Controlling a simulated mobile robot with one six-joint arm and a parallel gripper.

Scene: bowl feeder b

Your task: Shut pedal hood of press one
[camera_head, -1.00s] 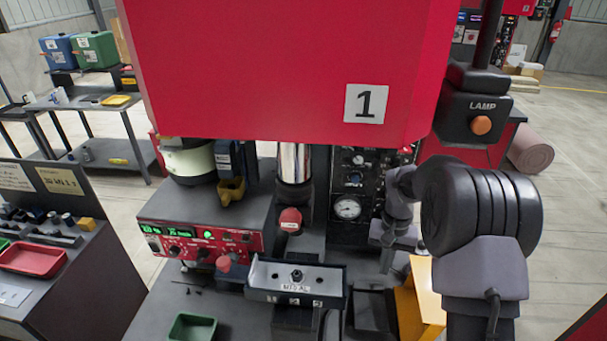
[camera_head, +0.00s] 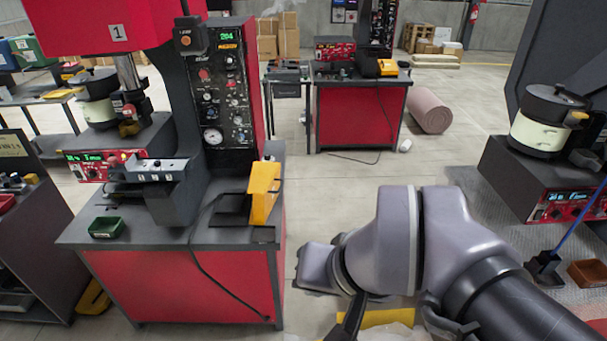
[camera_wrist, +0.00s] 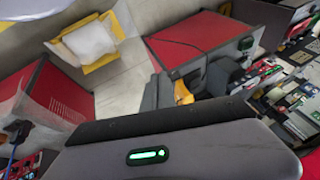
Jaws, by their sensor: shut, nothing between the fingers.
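Press one, the red machine with the "1" plate (camera_head: 118,33), stands on its red bench at the left of the head view. Its yellow pedal hood (camera_head: 263,192) stands raised and steeply tilted at the bench's right end, beside a dark pedal base (camera_head: 230,207). A yellow piece in the wrist view (camera_wrist: 183,93) looks like the same hood. My arm crosses the lower right of the head view, apart from the hood. My gripper (camera_wrist: 155,122) is shut and empty at the bottom of the wrist view; its fingertips are not clearly seen.
A green tray (camera_head: 106,228) sits on the bench front. A black cable (camera_head: 205,275) hangs down the bench. A second press bench (camera_head: 358,115) stands behind, and a dark machine with a pot (camera_head: 545,120) stands right. Open floor lies between the benches.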

